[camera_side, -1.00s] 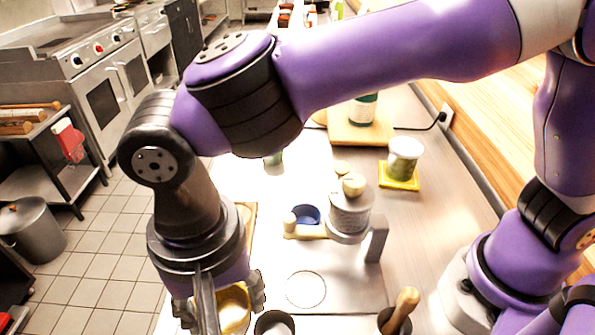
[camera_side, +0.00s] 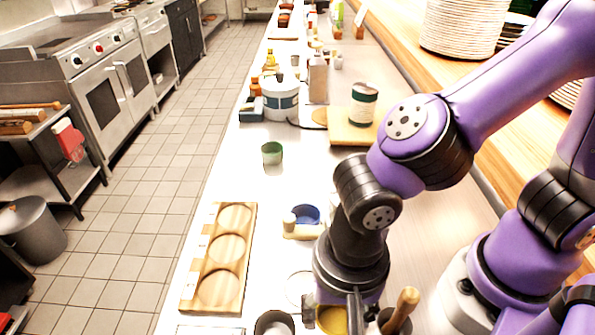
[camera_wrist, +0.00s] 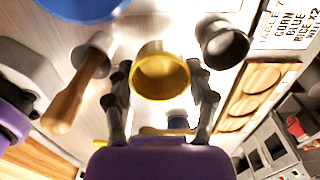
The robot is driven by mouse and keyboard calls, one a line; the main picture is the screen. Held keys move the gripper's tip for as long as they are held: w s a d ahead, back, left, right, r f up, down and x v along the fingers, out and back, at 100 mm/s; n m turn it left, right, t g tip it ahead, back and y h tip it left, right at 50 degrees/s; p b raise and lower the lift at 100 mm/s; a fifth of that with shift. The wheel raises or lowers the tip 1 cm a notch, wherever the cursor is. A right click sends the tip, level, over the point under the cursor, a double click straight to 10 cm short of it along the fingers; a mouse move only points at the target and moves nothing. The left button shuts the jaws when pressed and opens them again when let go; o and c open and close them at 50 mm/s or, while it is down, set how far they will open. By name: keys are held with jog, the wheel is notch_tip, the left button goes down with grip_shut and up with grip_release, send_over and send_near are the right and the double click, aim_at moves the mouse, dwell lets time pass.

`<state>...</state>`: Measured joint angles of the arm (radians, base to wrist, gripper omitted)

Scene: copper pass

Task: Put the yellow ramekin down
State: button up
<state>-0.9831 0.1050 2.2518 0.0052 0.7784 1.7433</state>
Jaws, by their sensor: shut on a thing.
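The yellow ramekin (camera_side: 331,320) hangs under my wrist at the bottom of the side view, partly cut off by the frame edge. In the wrist view the yellow ramekin (camera_wrist: 160,75) sits upright between the two fingers of my gripper (camera_wrist: 160,80), which is shut on it. I cannot tell how far its base is from the counter. A wooden board with three round recesses (camera_side: 200,290) lies to the left, its recesses empty. A thin circle outline (camera_side: 296,288) on the counter is partly hidden by my arm.
A dark metal cup (camera_side: 273,323) stands just left of the ramekin, and a cup with a wooden pestle (camera_side: 404,305) just right. A blue ramekin (camera_side: 305,214) sits by a pale block with a knob (camera_side: 300,231). A green cup (camera_side: 272,153) stands farther back.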

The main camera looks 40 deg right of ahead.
aim_at(335, 324)
jog(key=shift+f, duration=2.25)
jog(key=shift+f, duration=0.1)
jog(key=o, duration=0.9)
notch_tip(335, 324, up, 12)
